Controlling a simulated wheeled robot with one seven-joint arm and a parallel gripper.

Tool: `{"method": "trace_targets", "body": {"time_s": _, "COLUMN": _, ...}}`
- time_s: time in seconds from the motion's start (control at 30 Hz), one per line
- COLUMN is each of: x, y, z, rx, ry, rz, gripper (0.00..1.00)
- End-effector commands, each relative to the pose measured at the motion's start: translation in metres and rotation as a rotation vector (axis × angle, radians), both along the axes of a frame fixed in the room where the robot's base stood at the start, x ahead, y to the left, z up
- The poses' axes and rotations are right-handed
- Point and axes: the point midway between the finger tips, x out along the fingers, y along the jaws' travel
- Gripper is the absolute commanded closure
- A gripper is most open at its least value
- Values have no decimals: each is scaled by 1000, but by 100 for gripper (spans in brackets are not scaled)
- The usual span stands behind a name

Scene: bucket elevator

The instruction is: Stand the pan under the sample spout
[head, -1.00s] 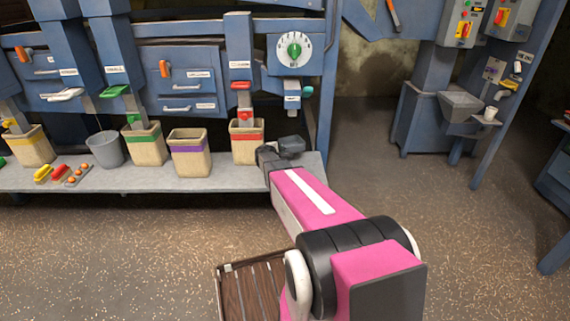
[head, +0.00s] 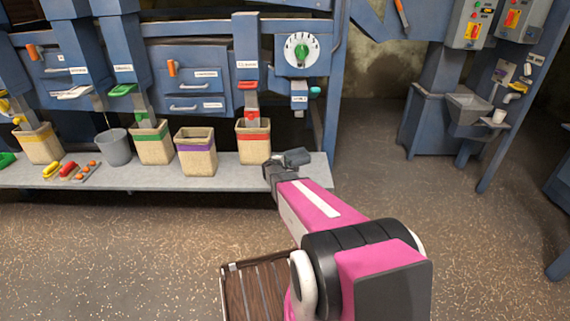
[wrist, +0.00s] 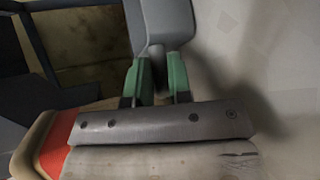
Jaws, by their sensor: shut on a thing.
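My gripper (head: 280,164) is at the right end of the bench, low over its top and right of the red-banded bin. In the wrist view its green fingers (wrist: 158,80) are shut on the narrow handle of a grey pan (wrist: 160,22). The pan also shows in the head view (head: 296,156) as a small dark grey shape at the gripper's far side. The sample spout (head: 299,100), a small blue fitting with a teal knob, is under the dial, above and beyond the pan. Whether the pan touches the bench cannot be told.
The red-banded bin (head: 252,144) stands close left of my gripper, also seen in the wrist view (wrist: 52,150). The purple-banded bin (head: 196,155) and grey bucket (head: 114,148) stand further left on the bench (head: 215,176). A blue post (head: 333,100) rises behind the bench's right end.

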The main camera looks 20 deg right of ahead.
Motion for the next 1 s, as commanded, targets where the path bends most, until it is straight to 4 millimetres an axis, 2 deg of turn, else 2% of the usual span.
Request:
{"method": "trace_targets", "body": {"time_s": 0.03, "x": 0, "y": 0, "z": 0, "rx": 0, "ry": 0, "rz": 0, "gripper": 71}}
{"method": "trace_targets", "body": {"time_s": 0.1, "x": 0, "y": 0, "z": 0, "rx": 0, "ry": 0, "rz": 0, "gripper": 55}}
{"method": "trace_targets", "body": {"time_s": 0.47, "x": -3, "y": 2, "z": 3, "rx": 0, "ry": 0, "rz": 0, "gripper": 55}}
{"method": "trace_targets", "body": {"time_s": 0.57, "x": -12, "y": 9, "z": 8, "rx": 0, "ry": 0, "rz": 0, "gripper": 55}}
{"method": "trace_targets", "body": {"time_s": 1.0, "x": -69, "y": 62, "z": 37, "rx": 0, "ry": 1, "rz": 1, "gripper": 55}}
